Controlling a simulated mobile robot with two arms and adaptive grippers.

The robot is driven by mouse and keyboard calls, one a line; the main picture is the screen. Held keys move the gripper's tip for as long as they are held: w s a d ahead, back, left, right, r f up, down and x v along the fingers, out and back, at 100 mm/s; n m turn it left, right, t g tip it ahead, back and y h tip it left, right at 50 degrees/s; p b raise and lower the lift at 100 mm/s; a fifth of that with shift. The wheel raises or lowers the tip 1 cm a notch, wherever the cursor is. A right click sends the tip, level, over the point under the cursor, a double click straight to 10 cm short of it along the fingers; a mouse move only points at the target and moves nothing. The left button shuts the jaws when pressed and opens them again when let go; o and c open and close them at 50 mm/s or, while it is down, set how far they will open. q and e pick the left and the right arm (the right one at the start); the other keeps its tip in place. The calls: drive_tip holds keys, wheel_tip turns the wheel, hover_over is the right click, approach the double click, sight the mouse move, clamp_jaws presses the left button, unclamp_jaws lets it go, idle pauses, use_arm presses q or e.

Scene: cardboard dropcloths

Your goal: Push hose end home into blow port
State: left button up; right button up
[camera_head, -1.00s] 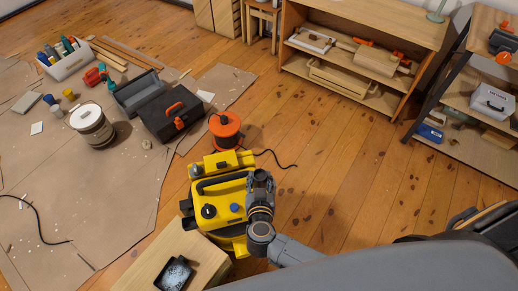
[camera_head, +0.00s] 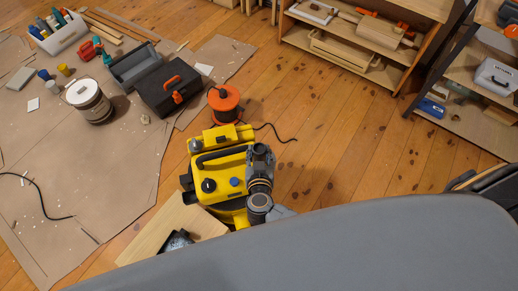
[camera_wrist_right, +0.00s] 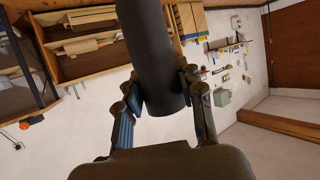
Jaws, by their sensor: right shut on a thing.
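The yellow shop vacuum (camera_head: 228,170) stands on the wood floor in the middle of the head view, with a black handle and dark knob on top. My right gripper (camera_head: 261,158) is at its right side, seen from above and overlapping it in the picture. In the right wrist view, my right gripper (camera_wrist_right: 158,92) is shut on a dark grey cylindrical hose end (camera_wrist_right: 150,45), one finger on each side. The blow port cannot be made out, so I cannot tell whether the hose end touches it. My left gripper is not in view.
A wooden surface (camera_head: 158,232) with a black tray (camera_head: 177,241) lies in front of the vacuum. An orange cable reel (camera_head: 224,103) stands behind it, near an open black toolbox (camera_head: 168,92) and a paint can (camera_head: 88,101). Floor to the right is clear up to the shelves (camera_head: 345,52).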

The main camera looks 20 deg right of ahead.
drive_tip(key=shift+f+b, duration=0.75)
drive_tip(key=shift+f, duration=0.9)
drive_tip(key=shift+p, duration=0.45)
drive_tip(key=shift+p, duration=0.45)
drive_tip(key=shift+p, duration=0.35)
idle(0.3)
drive_tip(key=shift+f+b, duration=2.25)
drive_tip(key=shift+f, duration=1.05)
drive_tip(key=shift+f, duration=0.35)
